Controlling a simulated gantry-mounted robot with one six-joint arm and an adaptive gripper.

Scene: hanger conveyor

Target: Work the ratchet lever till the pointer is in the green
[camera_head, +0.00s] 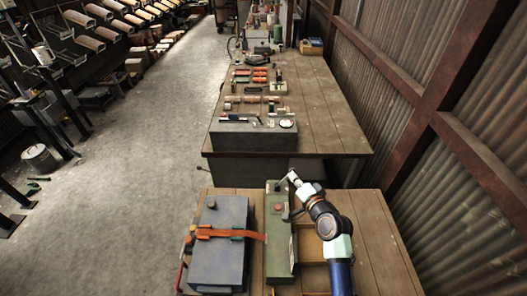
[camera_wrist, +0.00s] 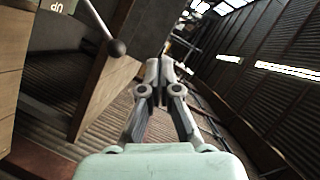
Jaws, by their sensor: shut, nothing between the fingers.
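In the wrist view a thin metal rod with a dark ball knob (camera_wrist: 116,48), which looks like the ratchet lever, slants down from the top. My gripper (camera_wrist: 165,68) is right of the knob, apart from it, with its fingers together and empty. In the head view my gripper (camera_head: 291,178) is at the far right corner of a narrow green box (camera_head: 280,262). This box has an orange-red button on top and a pale strip on its right side. I cannot make out the pointer or a green zone in either view.
A blue-grey box (camera_head: 218,262) stands left of the green one, with an orange strap (camera_head: 230,234) running across to it. A farther bench (camera_head: 325,132) holds a grey box (camera_head: 245,136) and several small parts. A corrugated wall is on the right; open floor lies left.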

